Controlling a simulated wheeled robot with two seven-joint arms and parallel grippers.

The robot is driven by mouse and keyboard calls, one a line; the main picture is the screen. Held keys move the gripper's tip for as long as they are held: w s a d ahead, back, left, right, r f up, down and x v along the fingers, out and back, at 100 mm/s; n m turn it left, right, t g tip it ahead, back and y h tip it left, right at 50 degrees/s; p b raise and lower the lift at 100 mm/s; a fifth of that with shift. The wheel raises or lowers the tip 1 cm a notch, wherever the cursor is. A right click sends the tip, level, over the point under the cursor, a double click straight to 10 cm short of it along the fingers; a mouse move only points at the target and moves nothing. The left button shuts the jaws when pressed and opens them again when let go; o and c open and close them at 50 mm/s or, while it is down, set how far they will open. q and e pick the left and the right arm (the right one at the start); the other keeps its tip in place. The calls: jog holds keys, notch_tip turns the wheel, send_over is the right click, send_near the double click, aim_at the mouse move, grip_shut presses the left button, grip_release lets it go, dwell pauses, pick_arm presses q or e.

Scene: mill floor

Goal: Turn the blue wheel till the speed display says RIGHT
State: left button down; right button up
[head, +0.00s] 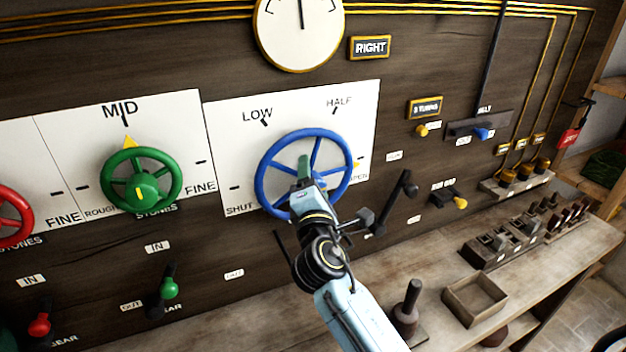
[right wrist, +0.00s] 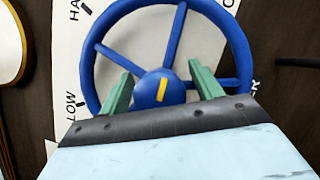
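The blue wheel (head: 341,146) is mounted on a white panel with LOW, HALF, SHUT and a partly covered OPEN mark. A small yellow pointer shows at its right, near OPEN. The speed display (head: 370,47) reads RIGHT. My right gripper (head: 304,168) is in front of the wheel's middle, hiding its hub and lower rim in the head view. In the right wrist view the two green fingers stand apart, one on each side of the blue hub (right wrist: 150,91) with its yellow bar. I cannot tell whether they touch the wheel. My left gripper is not in view.
A round dial (head: 300,30) hangs above, its needle near upright. A green wheel (head: 141,180) and a red wheel (head: 12,217) are to the left. A black crank (head: 395,203) stands close right of my arm. The bench below holds a wooden tray (head: 475,300).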

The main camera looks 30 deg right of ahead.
jog(key=b+v, duration=0.3)
jog(key=v, duration=1)
jog(key=shift+s, duration=0.2)
jog(key=shift+a+f, duration=0.1)
